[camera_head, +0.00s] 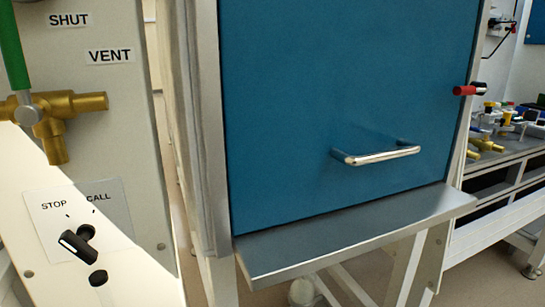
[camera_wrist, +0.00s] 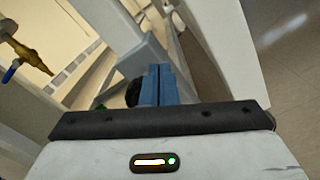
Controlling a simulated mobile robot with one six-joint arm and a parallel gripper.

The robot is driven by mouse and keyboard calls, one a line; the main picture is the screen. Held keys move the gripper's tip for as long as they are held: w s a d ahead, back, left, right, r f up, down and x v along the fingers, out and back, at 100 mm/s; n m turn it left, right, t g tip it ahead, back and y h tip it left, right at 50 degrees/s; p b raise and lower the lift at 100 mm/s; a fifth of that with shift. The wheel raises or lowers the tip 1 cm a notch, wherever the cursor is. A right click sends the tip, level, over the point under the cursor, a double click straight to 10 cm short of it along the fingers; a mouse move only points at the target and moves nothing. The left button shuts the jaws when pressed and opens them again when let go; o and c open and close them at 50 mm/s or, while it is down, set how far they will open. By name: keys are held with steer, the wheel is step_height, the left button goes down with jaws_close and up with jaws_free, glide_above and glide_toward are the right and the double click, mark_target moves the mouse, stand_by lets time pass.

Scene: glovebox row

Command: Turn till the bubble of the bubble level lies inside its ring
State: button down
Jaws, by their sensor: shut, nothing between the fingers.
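I cannot make out the bubble level, its bubble or its ring in either view. My gripper (camera_wrist: 159,68) shows in the wrist view, with its two blue fingers together and nothing between them. A dark round part (camera_wrist: 133,92) shows just left of the fingers, partly hidden behind them; I cannot tell what it is. My gripper is not in the head view.
The head view shows a panel with a green-handled brass valve (camera_head: 55,115) and a STOP/CALL switch (camera_head: 78,245). A blue door (camera_head: 300,90) with a bar handle (camera_head: 380,156) stands above a grey ledge (camera_head: 350,235). A cluttered bench (camera_head: 515,150) is at right.

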steer(key=shift+s+a+f, duration=0.1)
steer(key=shift+a, duration=0.1)
steer(key=shift+a+r, duration=0.15)
steer(key=shift+r, duration=0.05)
steer(key=shift+s+a+r, duration=0.2)
steer(key=shift+a+r, duration=0.1)
steer(key=shift+a, duration=0.15)
steer(key=shift+s+a+r, duration=0.2)
steer(key=shift+a+r, duration=0.05)
steer(key=shift+a, duration=0.15)
steer(key=shift+s+a, duration=0.15)
steer(key=shift+a, duration=0.2)
stand_by(0.6)
steer(key=shift+r+p, duration=0.15)
steer(key=shift+p, duration=0.2)
steer(key=v, duration=0.6)
steer(key=shift+r, duration=0.35)
steer(key=shift+d, duration=0.1)
